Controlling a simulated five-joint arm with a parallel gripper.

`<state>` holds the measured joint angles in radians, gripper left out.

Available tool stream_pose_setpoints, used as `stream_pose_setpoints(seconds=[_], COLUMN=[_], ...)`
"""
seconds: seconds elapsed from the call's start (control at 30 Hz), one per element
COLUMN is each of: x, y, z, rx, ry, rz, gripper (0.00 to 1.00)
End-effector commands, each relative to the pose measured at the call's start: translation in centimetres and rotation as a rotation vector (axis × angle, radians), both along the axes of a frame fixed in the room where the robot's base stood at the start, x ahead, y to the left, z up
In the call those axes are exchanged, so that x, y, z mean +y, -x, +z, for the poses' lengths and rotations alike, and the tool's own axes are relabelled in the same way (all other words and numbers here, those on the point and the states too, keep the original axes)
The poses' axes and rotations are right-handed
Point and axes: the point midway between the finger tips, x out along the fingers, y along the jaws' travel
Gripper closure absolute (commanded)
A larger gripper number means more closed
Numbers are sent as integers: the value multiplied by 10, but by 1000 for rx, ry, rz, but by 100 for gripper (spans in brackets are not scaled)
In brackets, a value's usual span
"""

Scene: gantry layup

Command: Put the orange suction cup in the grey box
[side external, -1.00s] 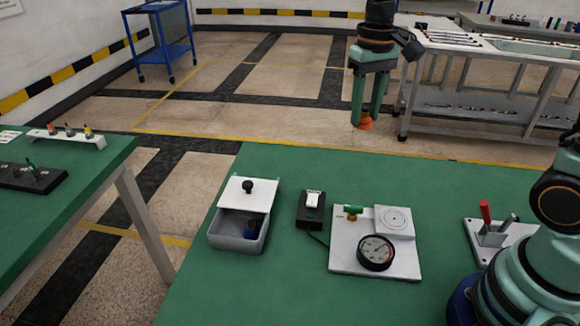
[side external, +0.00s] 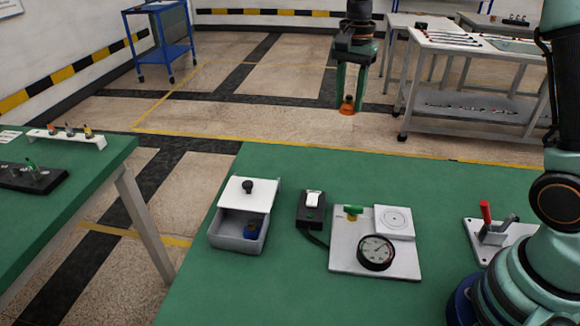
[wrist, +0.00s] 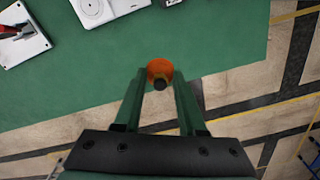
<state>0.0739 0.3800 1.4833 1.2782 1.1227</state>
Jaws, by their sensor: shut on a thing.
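My gripper (side external: 348,100) is shut on the orange suction cup (side external: 348,110) and holds it in the air, beyond the far edge of the green table in the side view. In the wrist view the cup (wrist: 160,71) sits between the two green fingertips, with its dark stem toward me. The grey box (side external: 233,243) stands on the table at the left, below and left of my gripper. Its white lid (side external: 248,194) with a black knob covers the back part, and the front is open. A blue item (side external: 251,231) lies inside; part of the inside is hidden.
Right of the box are a black switch box (side external: 311,209) with a cable and a white panel (side external: 346,262) with a gauge (side external: 376,252). A red-handled clamp (side external: 487,226) stands at the right. The table's far strip (side external: 300,160) is clear.

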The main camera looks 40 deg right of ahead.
Motion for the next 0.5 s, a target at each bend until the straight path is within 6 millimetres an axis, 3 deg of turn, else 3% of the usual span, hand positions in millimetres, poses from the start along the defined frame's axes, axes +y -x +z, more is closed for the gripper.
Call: stream_pose_setpoints(seconds=[0.2,0.5], x=[-11,-16], y=[-20,-28], z=[-8,-11], rx=[1,1], ry=[0,0], rz=[-311,-455], gripper=[100,100])
